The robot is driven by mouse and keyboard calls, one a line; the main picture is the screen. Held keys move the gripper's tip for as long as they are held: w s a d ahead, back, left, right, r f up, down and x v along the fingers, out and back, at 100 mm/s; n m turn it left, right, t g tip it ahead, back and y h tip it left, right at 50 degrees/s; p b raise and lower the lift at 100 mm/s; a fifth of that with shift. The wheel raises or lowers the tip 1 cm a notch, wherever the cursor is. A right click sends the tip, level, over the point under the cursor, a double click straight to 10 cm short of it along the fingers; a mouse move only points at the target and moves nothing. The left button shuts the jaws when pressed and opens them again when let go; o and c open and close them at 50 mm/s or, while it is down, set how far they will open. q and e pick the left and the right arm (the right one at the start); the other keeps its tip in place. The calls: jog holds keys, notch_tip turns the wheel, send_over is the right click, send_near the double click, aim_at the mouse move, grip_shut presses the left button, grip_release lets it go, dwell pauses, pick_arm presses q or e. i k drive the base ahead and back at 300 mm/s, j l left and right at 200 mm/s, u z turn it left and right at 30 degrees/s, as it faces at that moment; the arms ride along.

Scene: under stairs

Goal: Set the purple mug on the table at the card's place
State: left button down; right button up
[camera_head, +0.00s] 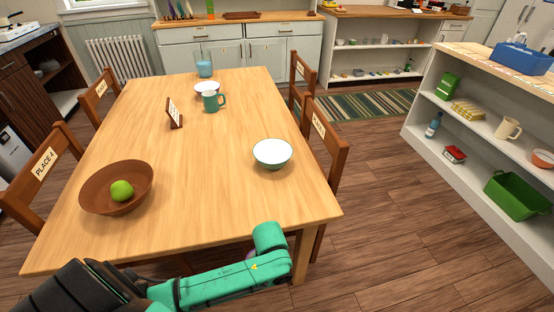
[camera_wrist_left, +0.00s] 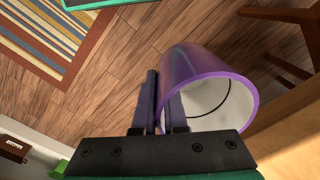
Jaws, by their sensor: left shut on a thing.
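The purple mug (camera_wrist_left: 210,75) fills the middle right of the left wrist view, tilted, its white inside showing. My left gripper (camera_wrist_left: 165,85) is shut on it at its left side; the exact grip is partly hidden. In the head view only a sliver of purple shows behind my teal left arm, off the table's near edge. The wooden table (camera_head: 210,185) carries a small standing card (camera_head: 173,113); its writing is too small to read. One left chair (camera_head: 45,163) is labelled "PLACE 4". My right gripper is not in view.
On the table are a brown bowl (camera_head: 100,195) with a green apple (camera_head: 122,190), a white bowl (camera_head: 272,154), a teal mug (camera_head: 213,101), another bowl (camera_head: 207,89) and a blue glass pitcher (camera_head: 204,66). Labelled chairs (camera_head: 325,140) line both sides. The table's middle is clear.

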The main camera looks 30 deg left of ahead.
aim_at(261, 137)
jog(key=i+l+z, duration=0.6)
jog(key=i+l, duration=0.15)
jog(key=i, duration=0.15)
jog(key=i+l+z, duration=0.25)
jog(key=i, duration=0.2)
jog(key=i+u, duration=0.45)
jog(key=i+l+u, duration=0.1)
jog(key=i+u, duration=0.3)
jog(key=i+l+u, duration=0.3)
jog(key=i+u, duration=0.45)
jog(key=u, duration=0.15)
jog(key=i+u, duration=0.3)
jog(key=u, duration=0.15)
jog(key=i+l+u, duration=0.1)
jog(key=i+u, duration=0.15)
jog(key=u, duration=0.2)
jog(key=i+l+u, duration=0.25)
jog(key=u, duration=0.2)
jog(key=i+l+u, duration=0.2)
jog(key=u, duration=0.3)
jog(key=i+l+u, duration=0.1)
jog(key=l+u, duration=0.35)
